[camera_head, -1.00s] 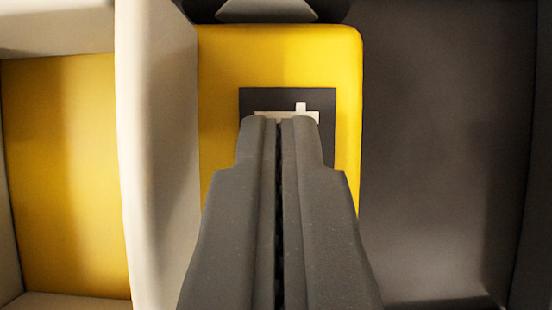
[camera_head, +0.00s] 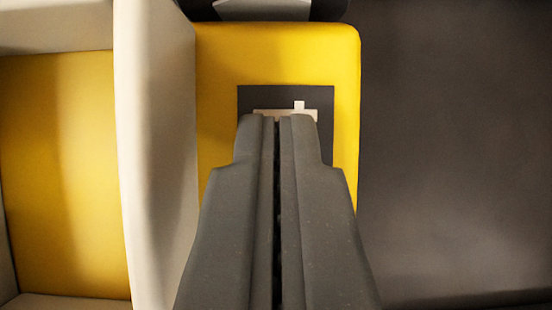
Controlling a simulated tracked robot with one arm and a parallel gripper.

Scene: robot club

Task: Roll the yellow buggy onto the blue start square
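My gripper (camera_head: 277,118) points up the middle of the picture, its two dark grey fingers side by side with only a thin dark line between them. It is shut, and nothing shows between the fingertips. The fingers cover part of a yellow body with rounded corners and a dark square panel with a pale mark; this looks like part of my own body. I see nothing that I can make out as the yellow buggy. No blue start square shows.
A plain dark grey surface (camera_head: 455,150) fills the right side and is clear where it shows. At the left, a pale wall (camera_head: 155,170) stands beside a yellow-floored compartment (camera_head: 70,170), which looks empty.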

